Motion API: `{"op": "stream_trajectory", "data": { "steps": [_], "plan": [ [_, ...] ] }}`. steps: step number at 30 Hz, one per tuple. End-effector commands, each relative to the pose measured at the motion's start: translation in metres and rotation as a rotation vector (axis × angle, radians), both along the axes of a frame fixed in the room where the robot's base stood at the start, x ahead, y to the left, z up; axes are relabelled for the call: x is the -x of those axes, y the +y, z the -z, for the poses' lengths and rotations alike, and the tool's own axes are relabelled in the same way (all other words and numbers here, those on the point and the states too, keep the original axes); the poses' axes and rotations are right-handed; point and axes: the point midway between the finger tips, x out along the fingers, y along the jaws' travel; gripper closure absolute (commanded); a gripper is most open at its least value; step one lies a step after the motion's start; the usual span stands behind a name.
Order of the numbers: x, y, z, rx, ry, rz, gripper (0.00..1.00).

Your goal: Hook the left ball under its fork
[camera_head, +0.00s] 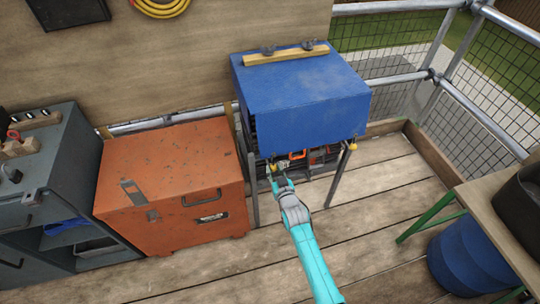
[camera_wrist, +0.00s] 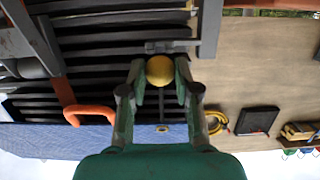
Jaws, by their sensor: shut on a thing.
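A small yellow ball (camera_wrist: 160,69) sits between the fingertips of my gripper (camera_wrist: 160,80) in the wrist view. My gripper (camera_head: 278,181) is shut on it, at the lower left front of the blue cover (camera_head: 310,100) in the head view. There the left ball (camera_head: 272,168) is tiny and partly hidden. A grey metal bracket (camera_wrist: 173,44), perhaps the fork, lies just above the ball in the wrist view. I cannot tell whether the ball touches it. Another yellow ball (camera_head: 353,147) is at the right front post.
The blue cover lies over a rack with dark slats (camera_wrist: 80,60) and an orange handle (camera_wrist: 85,112). An orange chest (camera_head: 175,190) stands close on the left. A blue barrel (camera_head: 468,255) and bench are at right. The plank floor (camera_head: 240,275) in front is clear.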

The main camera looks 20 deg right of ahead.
Motion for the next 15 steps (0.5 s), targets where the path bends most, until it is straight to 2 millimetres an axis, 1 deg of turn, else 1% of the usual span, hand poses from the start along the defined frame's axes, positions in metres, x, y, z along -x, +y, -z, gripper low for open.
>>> {"op": "stream_trajectory", "data": {
  "steps": [1,15],
  "plan": [
    [0.001,0.0,0.004,0.0,0.003,0.0,0.88],
    [0.001,0.0,0.028,0.0,0.003,0.0,0.88]
  ]
}}
